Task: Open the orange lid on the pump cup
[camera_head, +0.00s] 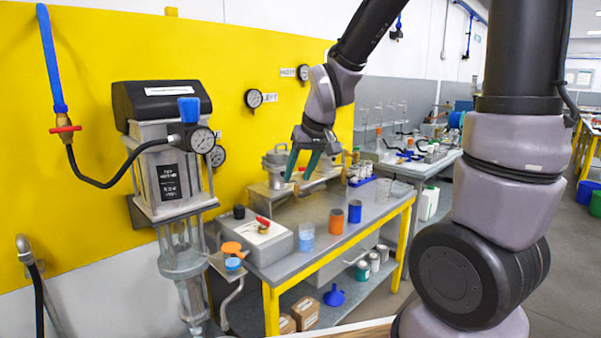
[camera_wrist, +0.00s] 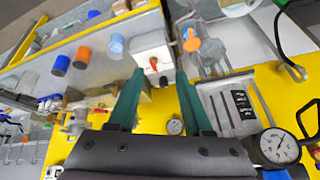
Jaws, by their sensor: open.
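The orange lid (camera_head: 232,247) shows at the small ledge beside the grey pump, just above a small blue part (camera_head: 233,264) in the picture. I cannot tell how the lid sits on the cup. In the wrist view the orange lid (camera_wrist: 192,43) is right of centre, past my right fingertip, with a bit of blue (camera_wrist: 187,32) beside it. My gripper (camera_head: 300,172) has green fingers, spread and empty, in the air above the bench, to the right of the lid and higher. Its fingertips also show in the wrist view (camera_wrist: 160,73), apart from everything.
The pump (camera_head: 166,170) with its gauge and hoses stands left of the ledge. A white box with a red knob (camera_head: 267,246) lies right of the lid. An orange cup (camera_head: 336,221) and a blue cup (camera_head: 355,211) stand farther right on the bench. Air above the bench is clear.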

